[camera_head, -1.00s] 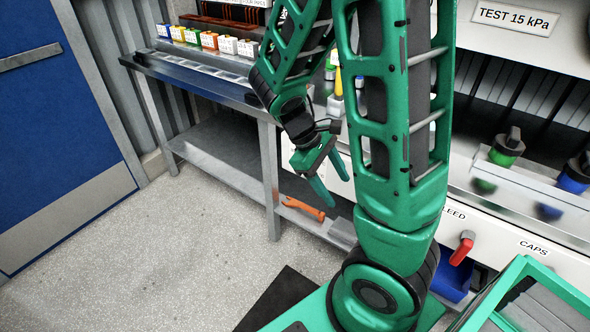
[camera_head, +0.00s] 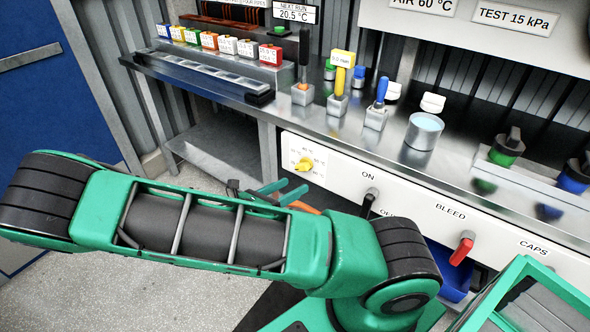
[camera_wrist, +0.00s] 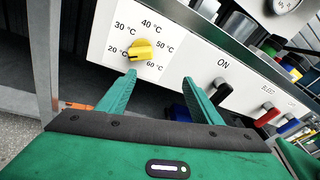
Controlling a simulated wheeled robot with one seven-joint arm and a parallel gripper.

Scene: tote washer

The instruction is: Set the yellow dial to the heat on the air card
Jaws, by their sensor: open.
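The yellow dial (camera_head: 303,164) sits on the white front panel, left of the ON label. In the wrist view the dial (camera_wrist: 140,49) is ringed by marks from 20 °C at left, over 40 °C at top, to 60 °C at lower right. Its bar seems to slant towards the 20 °C side; the exact setting is hard to tell. The air card (camera_head: 422,4) reads 60 °C, its top cut off. My gripper (camera_wrist: 160,80) is open and empty, its fingertips just below the dial and apart from it. In the head view my arm partly hides the gripper (camera_head: 290,190).
A black switch (camera_head: 370,198) and a red BLEED lever (camera_head: 462,248) stick out right of the dial. Upright-handled tools and a metal cup (camera_head: 424,132) stand on the bench above. An orange tool (camera_wrist: 75,105) lies below.

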